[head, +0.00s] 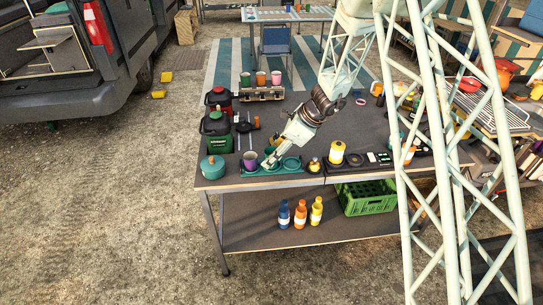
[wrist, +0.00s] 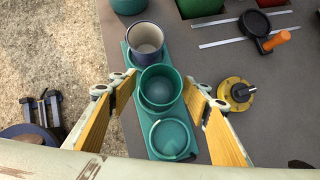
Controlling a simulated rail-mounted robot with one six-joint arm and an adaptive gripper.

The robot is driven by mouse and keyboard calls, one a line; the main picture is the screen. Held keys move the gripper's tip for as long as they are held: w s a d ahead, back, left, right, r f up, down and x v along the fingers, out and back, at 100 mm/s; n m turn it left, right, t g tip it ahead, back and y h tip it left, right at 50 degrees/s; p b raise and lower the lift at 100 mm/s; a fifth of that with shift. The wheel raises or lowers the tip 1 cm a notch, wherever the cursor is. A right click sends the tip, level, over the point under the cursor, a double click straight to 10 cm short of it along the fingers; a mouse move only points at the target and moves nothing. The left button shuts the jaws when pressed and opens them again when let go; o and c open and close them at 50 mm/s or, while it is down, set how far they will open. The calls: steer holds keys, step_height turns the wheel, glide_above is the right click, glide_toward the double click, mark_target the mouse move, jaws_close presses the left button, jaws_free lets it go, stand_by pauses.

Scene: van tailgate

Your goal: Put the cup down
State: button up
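A green cup (wrist: 160,70) stands upright in the middle place of a long green holder (wrist: 131,128) on the table. A dark-rimmed cup, pale inside (wrist: 146,36), stands in the place beyond it and shows purple in the head view (head: 250,161). The nearest round place (wrist: 171,136) is empty. My gripper (wrist: 160,88) is open, its two yellow-padded fingers on either side of the green cup, with small gaps appearing between pads and cup. In the head view my gripper (head: 273,161) is low over the holder (head: 262,171) and hides most of the green cup.
A yellow-based burner-like item (wrist: 236,92) stands right of the right finger. A teal pot (head: 213,167) is at the table's left corner. Green (head: 216,133) and red canisters stand behind. A rack with several cups (head: 261,92) is at the back. An orange-white bottle (head: 337,152) stands right.

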steer(key=shift+r, duration=0.25)
steer(key=p+v, duration=0.2)
steer(key=v, duration=0.9)
steer(key=shift+d+r, duration=0.25)
steer(key=shift+r, duration=0.1)
stand_by(0.7)
steer(key=s+d+r+n+h, duration=0.15)
steer(key=s+r+n, duration=0.45)
steer(key=s+r, duration=0.6)
steer(key=s+d+r+n+h, duration=0.1)
steer(key=s+d+r+n, duration=0.3)
steer(key=s+r, duration=0.8)
steer(key=s+d+r+n+h, duration=0.1)
steer(key=s+d+r+n, duration=0.1)
steer(key=s, duration=0.7)
steer(key=s+d+r+n+t+h, duration=0.1)
steer(key=s+d+r+n, duration=0.2)
steer(key=s, duration=0.6)
steer(key=s+d+r+n+t+h, duration=0.1)
steer(key=s+d+r+n+h, duration=0.1)
steer(key=s+d+n, duration=0.4)
steer(key=s, duration=0.4)
steer(key=shift+d+r, duration=0.2)
steer(key=shift+r, duration=0.05)
